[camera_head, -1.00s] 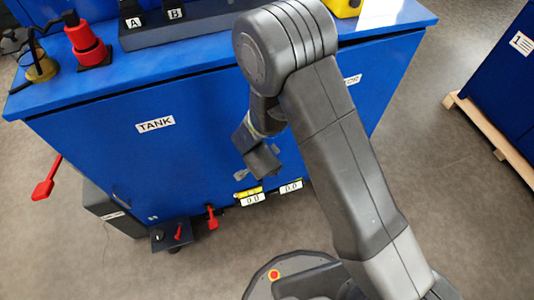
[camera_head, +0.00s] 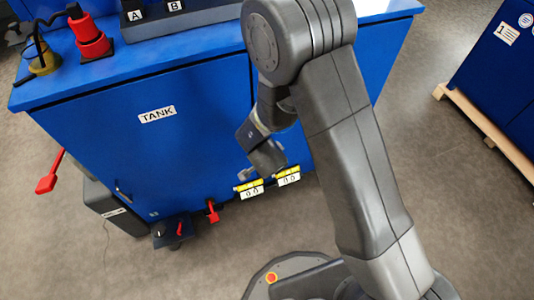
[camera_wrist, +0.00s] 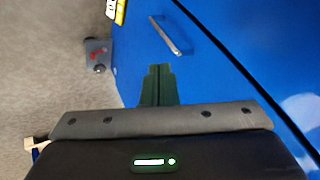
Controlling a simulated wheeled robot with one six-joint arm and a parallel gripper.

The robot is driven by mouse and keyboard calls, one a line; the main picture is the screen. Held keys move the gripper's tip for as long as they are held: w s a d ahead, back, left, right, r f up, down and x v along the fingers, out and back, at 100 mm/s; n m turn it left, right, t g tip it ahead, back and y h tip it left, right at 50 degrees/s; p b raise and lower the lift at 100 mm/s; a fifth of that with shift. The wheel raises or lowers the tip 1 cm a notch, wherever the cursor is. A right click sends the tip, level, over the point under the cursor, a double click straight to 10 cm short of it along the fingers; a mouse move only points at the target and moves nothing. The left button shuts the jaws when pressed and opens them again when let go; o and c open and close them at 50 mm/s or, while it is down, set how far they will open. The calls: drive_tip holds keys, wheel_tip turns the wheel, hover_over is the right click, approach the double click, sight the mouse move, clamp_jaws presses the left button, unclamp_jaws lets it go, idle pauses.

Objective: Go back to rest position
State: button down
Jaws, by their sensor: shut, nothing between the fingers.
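My gripper (camera_head: 245,175) hangs in front of the blue TANK cabinet (camera_head: 120,150) in the head view, near its lower right part. In the wrist view my gripper's two dark fingers (camera_wrist: 158,85) are together with nothing between them. The blue cabinet (camera_wrist: 215,85) fills the right of that view. My arm is bent, with its elbow high over the cabinet's right end, and hides part of the cabinet top.
A red plug (camera_head: 90,38) and a yellow-and-black one (camera_head: 44,60) stand on the cabinet top. Two yellow-and-white counters (camera_head: 288,177) sit low at the cabinet. Another blue cabinet (camera_head: 500,75) stands on a wooden pallet at the right. Grey floor between is clear.

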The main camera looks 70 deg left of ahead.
drive_tip(key=p+v, duration=0.1)
drive_tip(key=v, duration=0.5)
drive_tip(key=shift+s+r, duration=0.35)
